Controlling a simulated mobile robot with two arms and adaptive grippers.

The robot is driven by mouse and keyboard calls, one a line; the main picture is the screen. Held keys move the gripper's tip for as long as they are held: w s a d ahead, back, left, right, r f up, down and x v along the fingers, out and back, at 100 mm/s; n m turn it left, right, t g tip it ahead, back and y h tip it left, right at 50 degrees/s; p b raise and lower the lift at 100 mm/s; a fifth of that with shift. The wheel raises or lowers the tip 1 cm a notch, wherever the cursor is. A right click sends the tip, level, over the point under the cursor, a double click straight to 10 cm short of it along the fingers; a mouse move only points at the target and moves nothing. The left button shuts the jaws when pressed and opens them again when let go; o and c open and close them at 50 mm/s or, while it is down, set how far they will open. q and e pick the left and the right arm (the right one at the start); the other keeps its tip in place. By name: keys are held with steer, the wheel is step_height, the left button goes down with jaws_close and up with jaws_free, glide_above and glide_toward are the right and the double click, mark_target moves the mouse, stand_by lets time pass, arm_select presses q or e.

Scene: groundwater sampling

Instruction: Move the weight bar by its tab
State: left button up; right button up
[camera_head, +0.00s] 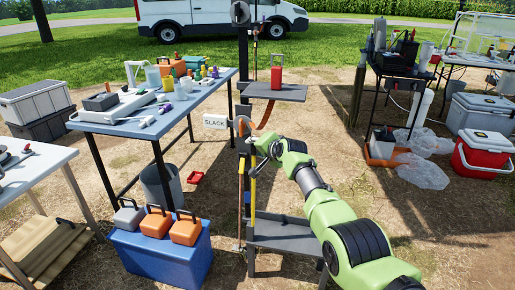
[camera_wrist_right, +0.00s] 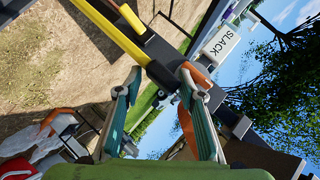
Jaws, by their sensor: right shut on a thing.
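My right gripper (camera_head: 257,143) is at the dark upright post, just below and right of the white SLACK sign (camera_head: 215,122). In the right wrist view its two teal fingers (camera_wrist_right: 160,76) stand apart, with a dark block (camera_wrist_right: 163,70) between their tips. The gripper is shut on this part, which I take to be the weight bar's tab; its exact outline is partly hidden by the fingers. An orange strip (camera_wrist_right: 186,122) runs along the right finger. A yellow bar (camera_wrist_right: 108,32) joins the dark block. My left gripper is not in view.
A small shelf (camera_head: 285,93) with a red case (camera_head: 276,75) is on the post's right. A low grey tray (camera_head: 285,232) stands below. The blue table (camera_head: 150,125) with sampling gear is on the left, a blue cooler (camera_head: 160,250) in front. Open ground lies right of the arm.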

steer(key=shift+s+a+f, duration=0.1)
steer(key=shift+s+f, duration=0.25)
steer(key=shift+f, duration=0.25)
steer(key=shift+s, duration=0.1)
steer(key=r+v, duration=0.1)
steer(key=v, duration=1)
steer(key=shift+r, duration=0.35)
